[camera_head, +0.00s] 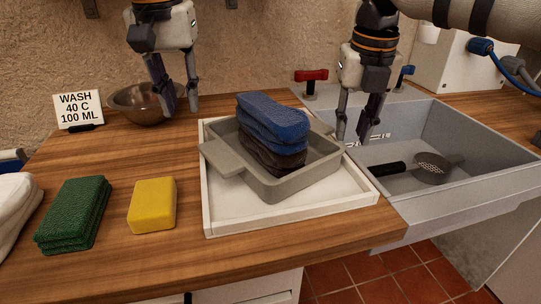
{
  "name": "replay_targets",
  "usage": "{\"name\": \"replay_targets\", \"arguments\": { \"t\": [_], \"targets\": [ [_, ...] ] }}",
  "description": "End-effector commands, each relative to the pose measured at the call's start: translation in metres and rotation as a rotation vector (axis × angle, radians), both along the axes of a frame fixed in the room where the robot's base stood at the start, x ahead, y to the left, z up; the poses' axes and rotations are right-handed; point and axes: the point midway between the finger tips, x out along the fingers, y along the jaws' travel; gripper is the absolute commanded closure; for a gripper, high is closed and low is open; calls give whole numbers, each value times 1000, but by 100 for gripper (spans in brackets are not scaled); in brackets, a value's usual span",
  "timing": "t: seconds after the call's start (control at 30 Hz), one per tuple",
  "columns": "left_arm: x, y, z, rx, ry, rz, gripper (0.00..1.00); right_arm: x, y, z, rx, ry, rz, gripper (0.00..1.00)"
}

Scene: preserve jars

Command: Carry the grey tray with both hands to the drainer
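The grey tray (267,184) stands inside the white drainer (220,220) on the wooden counter, turned at an angle to it. A handle tab sticks out at its left. A stack of folded cloths, blue (272,117) over dark (270,155), lies in the tray. My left gripper (181,108) is above and behind the tray's left side, fingers apart, empty and not touching it. My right gripper (353,138) is beyond the tray's right side, near the sink edge, fingers apart and empty. The tray's far right part is partly hidden by the cloths.
A metal bowl (140,105) and a wash sign (80,109) stand at the back left. A green cloth stack (74,214), a yellow sponge (152,205) and a white bundle (14,208) lie at left. The sink (465,138) at right holds a black-handled strainer (428,168).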

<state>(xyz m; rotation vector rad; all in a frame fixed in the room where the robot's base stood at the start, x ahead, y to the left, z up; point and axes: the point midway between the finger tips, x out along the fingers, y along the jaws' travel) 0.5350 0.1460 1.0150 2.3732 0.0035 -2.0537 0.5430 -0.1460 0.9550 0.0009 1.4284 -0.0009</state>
Motion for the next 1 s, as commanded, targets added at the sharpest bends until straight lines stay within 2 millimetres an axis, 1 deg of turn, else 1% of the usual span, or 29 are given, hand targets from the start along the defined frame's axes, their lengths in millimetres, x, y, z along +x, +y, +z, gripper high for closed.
{"name": "replay_targets", "arguments": {
  "t": [0.03,0.1,0.2,0.3,0.37,0.47,0.6,0.73,0.8,0.9,1.0],
  "targets": [
    [-1,-1,13,-1,-3,1,78,0,0,0,0,0,0,76],
    [-4,-1,30,0,-3,1,78,0,0,0,0,0,0,76],
    [-6,-1,47,0,-1,1,78,0,0,0,0,0,0,76],
    [-8,-1,57,0,0,-1,78,0,0,0,0,0,0,76],
    [-9,0,60,0,1,-1,78,0,0,4,0,-1,0,76],
    [-9,0,60,0,2,-1,78,-3,1,23,2,-4,0,76],
    [-9,0,60,0,2,-1,78,-8,1,62,1,-5,-1,76],
    [-9,0,60,0,2,-1,78,-13,0,94,1,-4,-2,76],
    [-9,0,60,0,2,-1,78,-15,1,105,0,-2,0,76],
    [-9,0,60,0,2,-1,78,-17,0,116,0,-1,-1,76],
    [-9,0,59,0,2,-1,78,-17,0,119,0,0,1,76]
  ]
}}
